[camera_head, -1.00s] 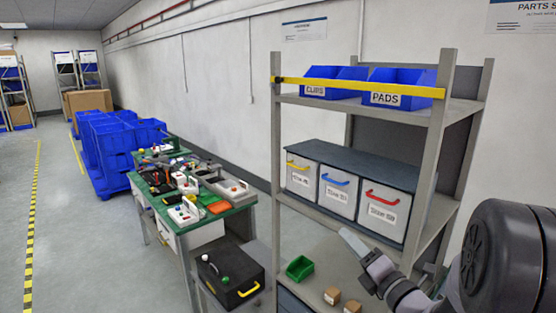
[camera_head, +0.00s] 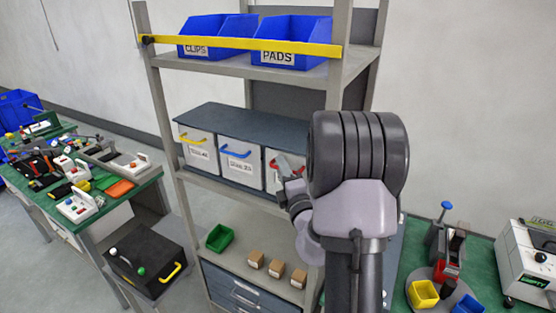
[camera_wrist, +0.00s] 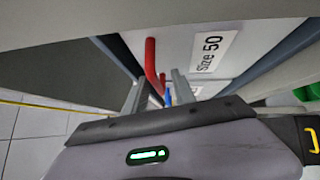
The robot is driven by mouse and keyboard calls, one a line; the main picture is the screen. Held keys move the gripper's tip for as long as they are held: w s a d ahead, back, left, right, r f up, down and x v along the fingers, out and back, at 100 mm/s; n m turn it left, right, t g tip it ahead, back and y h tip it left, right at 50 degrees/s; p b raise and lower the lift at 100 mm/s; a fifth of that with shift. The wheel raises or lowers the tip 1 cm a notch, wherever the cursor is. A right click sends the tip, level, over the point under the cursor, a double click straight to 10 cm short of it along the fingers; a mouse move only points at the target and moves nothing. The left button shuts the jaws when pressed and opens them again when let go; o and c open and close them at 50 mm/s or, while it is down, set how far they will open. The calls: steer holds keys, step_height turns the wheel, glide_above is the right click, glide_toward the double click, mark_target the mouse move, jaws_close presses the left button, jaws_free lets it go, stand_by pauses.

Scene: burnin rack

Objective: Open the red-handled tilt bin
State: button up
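The red-handled tilt bin (camera_head: 273,183) is a white bin at the right end of a row of three on the rack's middle shelf. It looks shut, and my arm hides its right part. Its red handle (camera_head: 297,163) is partly covered by my gripper (camera_head: 286,172), which is at the bin's front. In the wrist view the bin front bears a "Size 50" label (camera_wrist: 214,50). The red handle (camera_wrist: 151,58) reaches down between the fingertips of my gripper (camera_wrist: 157,88), which stand apart. I cannot tell whether a finger touches the handle.
The yellow-handled bin (camera_head: 198,148) and blue-handled bin (camera_head: 239,163) stand to the left. A yellow bar (camera_head: 240,43) crosses the upper shelf before blue bins. A green tray (camera_head: 219,238) and small boxes (camera_head: 277,268) lie below. A green bench (camera_head: 485,247) is at the right.

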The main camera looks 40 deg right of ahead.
steer(key=shift+w, duration=0.25)
steer(key=shift+s+r, duration=0.15)
steer(key=shift+a, duration=0.1)
jaws_close()
stand_by(1.1)
